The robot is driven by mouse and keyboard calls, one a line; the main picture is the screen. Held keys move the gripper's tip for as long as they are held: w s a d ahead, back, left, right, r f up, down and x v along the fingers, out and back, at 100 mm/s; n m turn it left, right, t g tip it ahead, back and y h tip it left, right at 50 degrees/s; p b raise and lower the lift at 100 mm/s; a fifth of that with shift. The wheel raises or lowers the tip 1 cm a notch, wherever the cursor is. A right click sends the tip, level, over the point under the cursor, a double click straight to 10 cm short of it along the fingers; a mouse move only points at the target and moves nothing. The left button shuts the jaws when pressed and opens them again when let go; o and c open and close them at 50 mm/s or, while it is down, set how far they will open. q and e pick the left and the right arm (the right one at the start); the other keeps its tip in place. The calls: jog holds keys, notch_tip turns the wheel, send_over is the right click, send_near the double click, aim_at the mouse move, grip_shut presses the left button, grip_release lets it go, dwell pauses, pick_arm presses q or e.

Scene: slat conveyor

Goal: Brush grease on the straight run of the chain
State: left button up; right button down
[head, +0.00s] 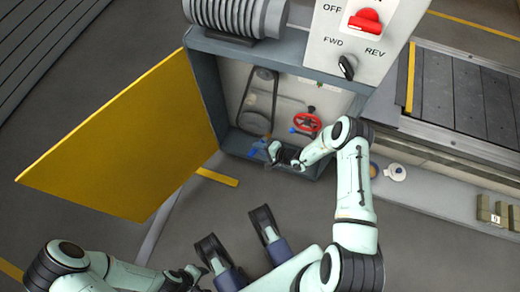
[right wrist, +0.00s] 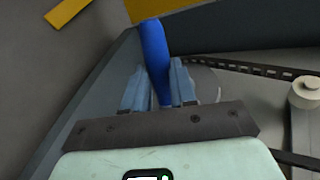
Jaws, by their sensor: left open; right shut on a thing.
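My right gripper (head: 271,151) is low inside the open cabinet, at the end of the arm reaching in from the right. It is shut on a blue handle (right wrist: 154,50), which stands between its fingers in the right wrist view; I take it for the brush. Its bristles are hidden. The dark chain (head: 246,101) forms a long loop on the cabinet's back panel, above the gripper. In the right wrist view a stretch of chain (right wrist: 255,70) runs to the right, beyond the fingers. My left gripper (head: 197,273) is open and empty, low in the picture, away from the cabinet.
A yellow door (head: 120,140) stands open on the left. A red handwheel (head: 307,123) is right of the chain. A small round tin (head: 374,171) and a white disc (head: 397,173) sit on the ledge right of the cabinet. A control panel with a red switch (head: 365,20) is above.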

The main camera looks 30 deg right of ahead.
jog(key=shift+w+d, duration=0.45)
jog(key=shift+d, duration=0.05)
